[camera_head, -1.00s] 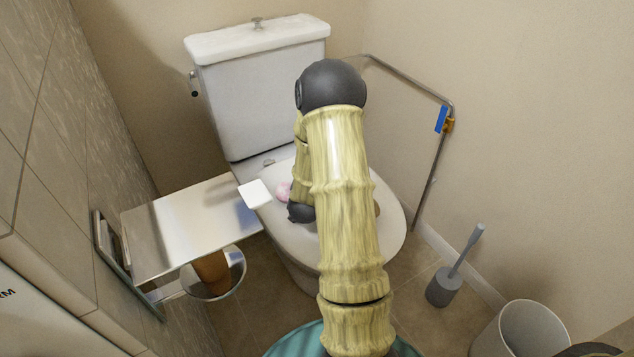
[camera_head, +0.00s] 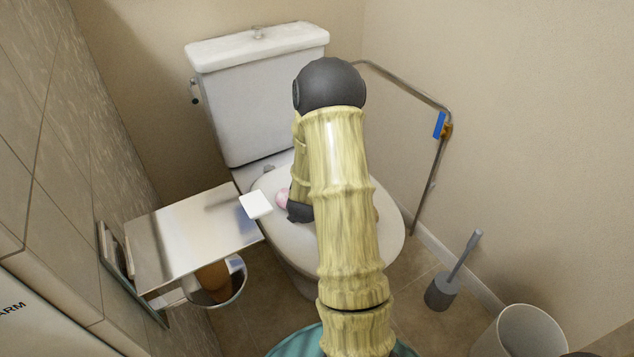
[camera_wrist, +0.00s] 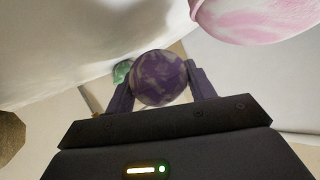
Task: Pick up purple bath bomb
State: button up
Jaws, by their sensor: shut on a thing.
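The purple bath bomb (camera_wrist: 159,78) is a marbled purple and grey ball in the wrist view. My gripper (camera_wrist: 160,84) is shut on it, with one finger on each side. In the head view my arm hides the purple bath bomb and the gripper's fingers; the dark wrist part (camera_head: 299,211) shows over the toilet lid (camera_head: 290,240). I cannot tell whether the ball touches the surface below it.
A pink and white ball (camera_wrist: 262,14) is close by at the upper right of the wrist view; a green lump (camera_wrist: 121,72) shows behind the fingers. A white block (camera_head: 256,205) is near the metal shelf (camera_head: 180,240). A grab rail (camera_head: 410,90) and toilet brush (camera_head: 441,290) stand right.

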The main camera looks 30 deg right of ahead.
notch_tip(320, 180, up, 8)
jog(key=p, duration=0.3)
jog(key=shift+f, duration=0.2)
